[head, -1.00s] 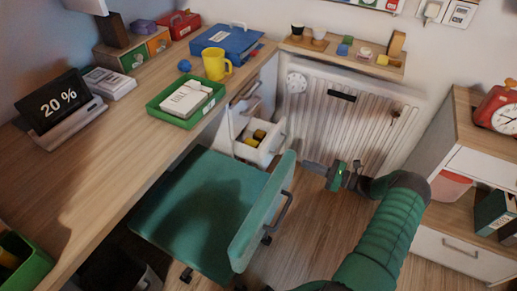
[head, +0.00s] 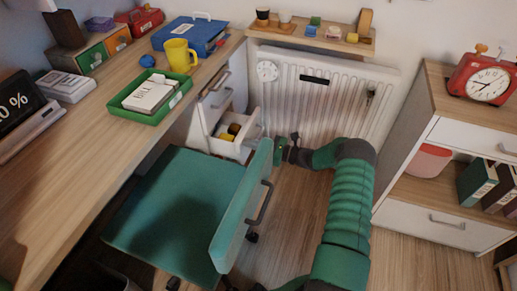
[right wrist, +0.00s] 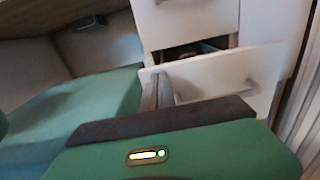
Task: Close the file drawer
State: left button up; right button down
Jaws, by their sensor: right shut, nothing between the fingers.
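The file drawer (head: 228,146) is the low white drawer in the unit under the desk's right end. It stands open, with yellow and dark things inside. In the right wrist view the open drawer's white front (right wrist: 225,72) and its grey handle show ahead. My right gripper (head: 276,150) is shut and empty, just right of the drawer front, near the chair back's top. In the right wrist view the fingers (right wrist: 157,88) overlap the drawer front's left part; I cannot tell whether they touch it. My left gripper is not in view.
A green chair (head: 180,205) stands left of my right arm, its back close to the gripper. A white radiator (head: 325,95) is behind the arm. A white cabinet (head: 455,185) stands at the right. Wooden floor (head: 300,205) is free between chair and arm.

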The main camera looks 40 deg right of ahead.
jog(key=shift+a+r, duration=0.15)
jog(key=b+x, duration=0.2)
jog(key=x, duration=1.1)
jog(key=shift+w+r, duration=0.1)
jog(key=shift+r, duration=0.05)
jog(key=shift+a+r, duration=0.1)
